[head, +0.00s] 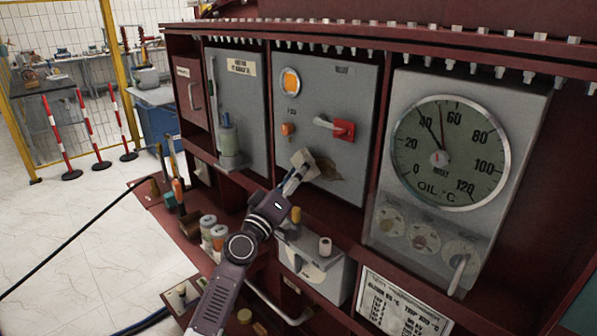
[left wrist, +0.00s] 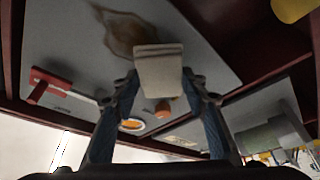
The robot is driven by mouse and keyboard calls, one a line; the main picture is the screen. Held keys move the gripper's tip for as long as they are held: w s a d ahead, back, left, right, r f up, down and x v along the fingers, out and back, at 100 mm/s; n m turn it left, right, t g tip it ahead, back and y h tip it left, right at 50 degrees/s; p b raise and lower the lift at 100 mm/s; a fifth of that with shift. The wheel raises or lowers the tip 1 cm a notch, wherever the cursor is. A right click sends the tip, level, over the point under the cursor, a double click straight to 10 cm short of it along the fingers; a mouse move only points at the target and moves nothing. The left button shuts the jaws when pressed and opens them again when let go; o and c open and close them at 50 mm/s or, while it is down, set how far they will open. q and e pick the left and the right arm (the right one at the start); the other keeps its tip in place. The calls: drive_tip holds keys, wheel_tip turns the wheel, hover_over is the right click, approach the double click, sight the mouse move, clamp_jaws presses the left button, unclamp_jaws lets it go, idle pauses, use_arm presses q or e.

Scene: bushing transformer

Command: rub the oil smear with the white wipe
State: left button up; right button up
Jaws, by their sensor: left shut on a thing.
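The oil smear (head: 328,172) is a brown stain low on the grey middle panel door, below the red switch handle. It also shows in the left wrist view (left wrist: 122,28). The white wipe (head: 302,158) is a small off-white block-like pad, also seen in the left wrist view (left wrist: 159,72). My left gripper (head: 292,181) is shut on the wipe and reaches up to the panel from below. The wipe is at the left edge of the smear in the head view and hides part of that side. I cannot tell whether it touches the panel. My right gripper is not in view.
The red switch handle (head: 342,129) and an orange knob (head: 288,129) stick out of the panel above the wipe. A large oil gauge (head: 450,153) is to the right. Bottles (head: 208,225) and a grey box (head: 318,270) stand on the shelf below, near my arm.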

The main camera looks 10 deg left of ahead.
sight(345, 174)
use_arm(q)
drive_tip(key=shift+w+d+b, duration=0.4)
drive_tip(key=shift+w+d, duration=0.05)
drive_tip(key=shift+w, duration=0.2)
drive_tip(key=shift+s+d+r+p, duration=0.1)
drive_tip(key=shift+s+d+p, duration=0.5)
drive_tip(key=shift+d, duration=0.2)
drive_tip(key=shift+s+d+p, duration=0.45)
drive_tip(key=shift+s+d, duration=0.1)
drive_tip(key=shift+d, duration=0.3)
drive_tip(key=shift+s+d+p, duration=0.35)
drive_tip(key=shift+d+p, duration=0.1)
drive_tip(key=shift+d, duration=0.25)
drive_tip(key=shift+s+d+p, duration=0.35)
drive_tip(key=shift+s+d, duration=0.25)
drive_tip(key=shift+d, duration=0.3)
drive_tip(key=shift+s+d+p, duration=0.4)
drive_tip(key=shift+d, duration=0.2)
drive_tip(key=shift+s+d+p, duration=0.45)
drive_tip(key=shift+s+d, duration=0.25)
drive_tip(key=shift+d, duration=0.25)
